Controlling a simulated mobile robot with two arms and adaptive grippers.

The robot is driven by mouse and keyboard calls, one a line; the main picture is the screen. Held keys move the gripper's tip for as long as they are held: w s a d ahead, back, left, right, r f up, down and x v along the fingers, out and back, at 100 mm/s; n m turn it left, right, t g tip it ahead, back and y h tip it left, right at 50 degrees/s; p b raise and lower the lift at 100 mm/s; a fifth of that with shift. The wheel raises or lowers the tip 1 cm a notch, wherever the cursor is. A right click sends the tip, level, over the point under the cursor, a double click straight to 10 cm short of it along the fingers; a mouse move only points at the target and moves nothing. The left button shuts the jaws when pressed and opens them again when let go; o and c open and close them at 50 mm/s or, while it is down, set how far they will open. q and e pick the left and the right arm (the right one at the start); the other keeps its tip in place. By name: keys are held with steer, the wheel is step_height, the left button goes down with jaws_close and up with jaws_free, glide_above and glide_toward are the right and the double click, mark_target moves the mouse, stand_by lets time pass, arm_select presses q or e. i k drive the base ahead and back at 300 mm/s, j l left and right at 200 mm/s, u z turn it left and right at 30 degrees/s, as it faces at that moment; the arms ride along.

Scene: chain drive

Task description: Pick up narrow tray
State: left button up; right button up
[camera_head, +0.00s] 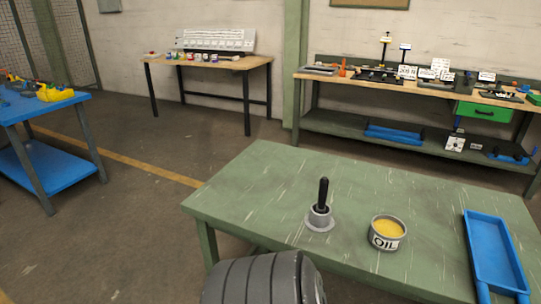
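A narrow blue tray (495,252) lies on the green table (270,190) at its right end. It is long and shallow, with raised walls, and looks empty. Its long side runs from the back of the table toward the front. Nothing is touching it. Neither of my grippers shows in the head view.
A grey flanged part with a black upright handle (321,207) and an open oil tin (387,233) stand left of the tray. The table's left part is clear. Behind are a wooden workbench (215,65), a long bench (420,85) and a blue cart (45,170).

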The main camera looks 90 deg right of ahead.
mark_target(496, 268)
steer(key=z, duration=4.4)
